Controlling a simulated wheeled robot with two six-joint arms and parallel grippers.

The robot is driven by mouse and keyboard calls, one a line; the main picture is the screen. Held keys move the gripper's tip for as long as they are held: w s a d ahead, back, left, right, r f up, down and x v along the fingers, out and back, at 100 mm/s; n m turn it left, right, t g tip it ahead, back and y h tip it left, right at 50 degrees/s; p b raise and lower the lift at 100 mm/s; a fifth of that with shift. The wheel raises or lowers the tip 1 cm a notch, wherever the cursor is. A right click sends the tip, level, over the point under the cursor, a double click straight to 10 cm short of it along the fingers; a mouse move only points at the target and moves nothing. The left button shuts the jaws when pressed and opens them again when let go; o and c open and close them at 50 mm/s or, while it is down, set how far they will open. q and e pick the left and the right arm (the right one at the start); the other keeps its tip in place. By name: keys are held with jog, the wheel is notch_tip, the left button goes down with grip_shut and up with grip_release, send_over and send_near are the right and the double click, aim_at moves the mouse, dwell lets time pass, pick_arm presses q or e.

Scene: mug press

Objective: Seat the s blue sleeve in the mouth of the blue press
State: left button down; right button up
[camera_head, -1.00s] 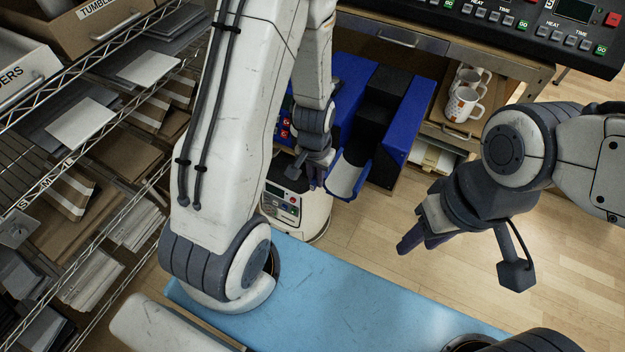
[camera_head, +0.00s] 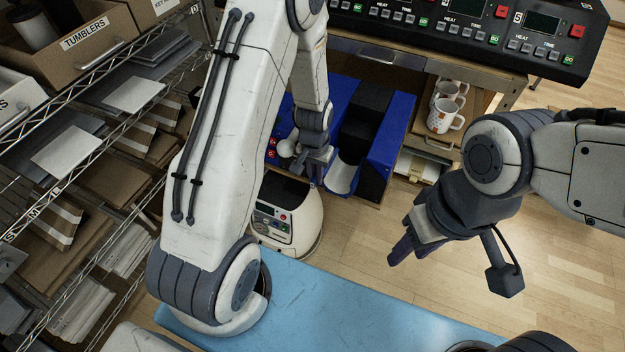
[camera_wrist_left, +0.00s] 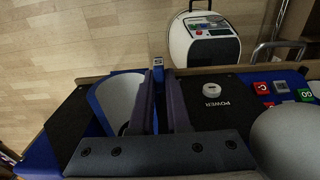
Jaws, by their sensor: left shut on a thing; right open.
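The blue press (camera_head: 396,140) stands on a low shelf bay, with blue sides and a black block between them. My left gripper (camera_head: 316,172) is at its front, shut on the s blue sleeve (camera_head: 342,176), a curved shell, blue outside and pale inside. In the left wrist view the sleeve (camera_wrist_left: 116,94) is beside the gripper fingers (camera_wrist_left: 161,82), with a small blue tag at their tips. The sleeve is at the front of the press; the mouth is largely hidden, so I cannot tell whether they touch. My right gripper (camera_head: 405,240) is open and empty over the floor.
A pale ball knob (camera_head: 287,148) is left of the gripper on the press. A white rounded machine (camera_head: 285,218) stands below. Mugs (camera_head: 444,116) are on the shelf at right. A wire rack (camera_head: 110,130) fills the left; floor is clear at right.

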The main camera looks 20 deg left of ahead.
pick_arm(q)
jog(key=shift+w, duration=1.65)
grip_release()
jog(key=shift+r, duration=0.1)
notch_tip(320, 180, up, 8)
jog(key=p, duration=0.6)
jog(key=shift+p, duration=0.4)
dwell(0.4)
dwell(0.3)
